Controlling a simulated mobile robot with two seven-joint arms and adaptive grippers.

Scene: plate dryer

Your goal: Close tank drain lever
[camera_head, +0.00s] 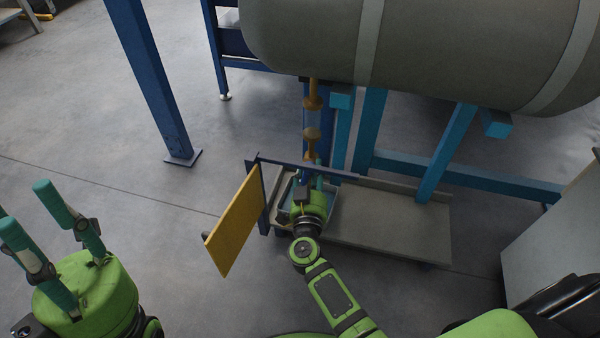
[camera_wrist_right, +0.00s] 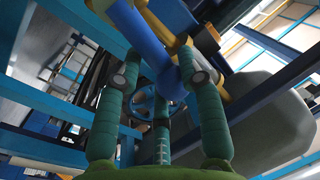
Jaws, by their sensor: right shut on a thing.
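The grey tank (camera_head: 430,40) lies across the top of the head view, with yellow-brown drain fittings (camera_head: 312,140) below it. My right gripper (camera_head: 316,176) is under these fittings; its fingers are small and partly hidden there. In the right wrist view, its teal fingers (camera_wrist_right: 158,58) are on both sides of a blue bar-like lever (camera_wrist_right: 147,42) and are shut on it. The lever slants from upper left down to between the fingers. A yellow part (camera_wrist_right: 207,40) shows behind the right finger. My left gripper (camera_head: 58,228) is open and empty at the lower left.
A yellow panel (camera_head: 237,228) stands left of my right gripper. A grey low platform (camera_head: 390,225) is to its right. Light-blue stand legs (camera_head: 446,150) and a blue post (camera_head: 150,80) rise nearby. The floor at left is clear.

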